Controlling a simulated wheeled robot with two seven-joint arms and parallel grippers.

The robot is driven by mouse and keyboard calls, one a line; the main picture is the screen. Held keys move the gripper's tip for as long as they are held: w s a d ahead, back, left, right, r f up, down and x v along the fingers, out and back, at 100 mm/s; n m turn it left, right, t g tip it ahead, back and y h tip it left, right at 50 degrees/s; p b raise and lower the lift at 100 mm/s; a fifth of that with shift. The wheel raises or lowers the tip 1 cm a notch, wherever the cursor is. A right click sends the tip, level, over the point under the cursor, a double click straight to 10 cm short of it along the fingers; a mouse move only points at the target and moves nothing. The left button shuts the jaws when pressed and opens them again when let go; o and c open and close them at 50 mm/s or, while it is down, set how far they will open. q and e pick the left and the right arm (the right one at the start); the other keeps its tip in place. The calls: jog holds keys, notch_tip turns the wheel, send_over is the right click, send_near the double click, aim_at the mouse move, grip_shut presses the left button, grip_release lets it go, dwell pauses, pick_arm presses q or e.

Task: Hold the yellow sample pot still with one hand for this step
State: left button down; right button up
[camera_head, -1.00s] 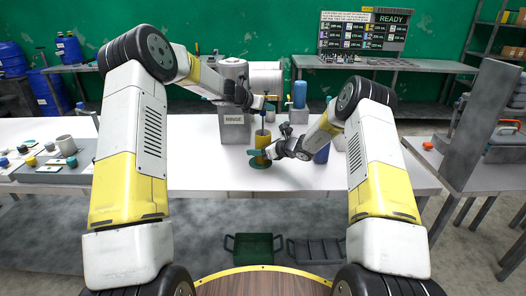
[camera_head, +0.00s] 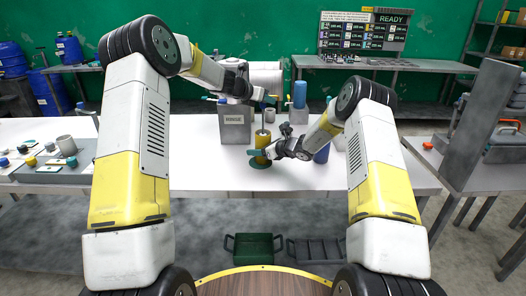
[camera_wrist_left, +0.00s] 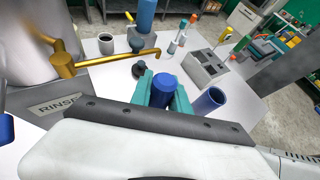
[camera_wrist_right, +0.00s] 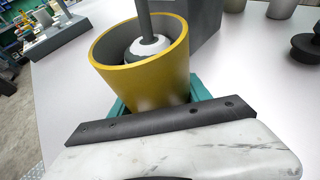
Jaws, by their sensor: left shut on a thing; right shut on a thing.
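My left gripper (camera_head: 265,95) is above the pot, shut on the blue handle (camera_wrist_left: 163,90) of a stirring rod. The rod's grey shaft (camera_wrist_right: 145,18) reaches down into the pot, where its rounded white-and-grey lower end shows inside the rim. The pot's bottom is hidden in the right wrist view.
The grey RINSE station (camera_head: 234,125) stands just left of the pot; its brass tap (camera_wrist_left: 110,58) is near my left gripper. A blue cup (camera_head: 321,154) stands at right. A tray of small pots (camera_head: 62,165) is at far left. The table's front is clear.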

pick_arm(q)
notch_tip(320, 180, up, 9)
jog(key=shift+r, duration=0.15)
dwell(0.6)
pick_arm(e)
jog(key=o, duration=1.7)
